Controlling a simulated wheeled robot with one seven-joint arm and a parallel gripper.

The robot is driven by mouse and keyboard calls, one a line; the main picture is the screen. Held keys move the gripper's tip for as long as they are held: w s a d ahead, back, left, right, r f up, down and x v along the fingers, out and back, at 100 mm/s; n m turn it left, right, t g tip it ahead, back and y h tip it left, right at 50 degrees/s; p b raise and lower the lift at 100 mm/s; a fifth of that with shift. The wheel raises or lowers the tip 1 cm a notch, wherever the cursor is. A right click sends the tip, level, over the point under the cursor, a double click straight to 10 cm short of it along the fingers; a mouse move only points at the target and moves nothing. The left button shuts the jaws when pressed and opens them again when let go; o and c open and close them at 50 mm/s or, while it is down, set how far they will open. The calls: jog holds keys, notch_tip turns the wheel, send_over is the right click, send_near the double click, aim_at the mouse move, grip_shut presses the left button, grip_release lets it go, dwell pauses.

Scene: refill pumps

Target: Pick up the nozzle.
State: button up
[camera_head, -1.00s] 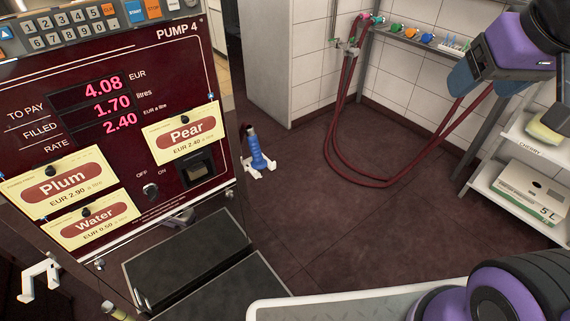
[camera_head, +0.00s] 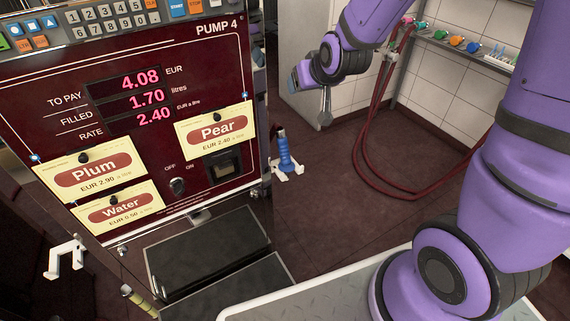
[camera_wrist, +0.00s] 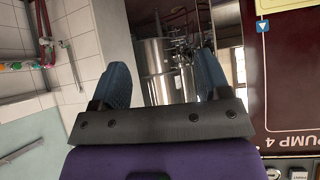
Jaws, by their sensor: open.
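A blue nozzle (camera_head: 286,155) hangs upright by a white bracket (camera_head: 287,170) at the right side of the pump cabinet in the head view. A second nozzle-like piece with a yellow end (camera_head: 138,299) shows at the lower left, cut by the frame edge. My gripper's two blue fingers are apart with nothing between them in the wrist view (camera_wrist: 162,85). In the head view my wrist is above and to the right of the blue nozzle, clear of it; the fingers are not clearly seen there. The wrist view does not show the blue nozzle.
The pump 4 panel (camera_head: 215,75) stands at the left, with dark trays (camera_head: 215,250) below it. Red hoses (camera_head: 375,165) loop to the floor from the back wall beneath a shelf of coloured parts (camera_head: 457,42). Open dark floor (camera_head: 325,225) lies between.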

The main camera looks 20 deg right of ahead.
jog(key=w+a+f+t, duration=0.1)
jog(key=w+f, duration=0.1)
jog(key=f, duration=0.5)
jog(key=w+a+f+t, duration=0.1)
jog(key=w+f, duration=0.2)
jog(key=f, duration=0.4)
jog(key=t, duration=0.3)
send_near(283, 150)
jog(key=w+f, duration=0.2)
jog(key=shift+h, duration=0.3)
jog(key=x, duration=1)
jog(key=shift+w+d+f, duration=0.15)
jog(key=shift+w+f, duration=0.1)
jog(key=shift+w, duration=0.05)
jog(key=shift+c, duration=0.2)
jog(key=c, duration=1.1)
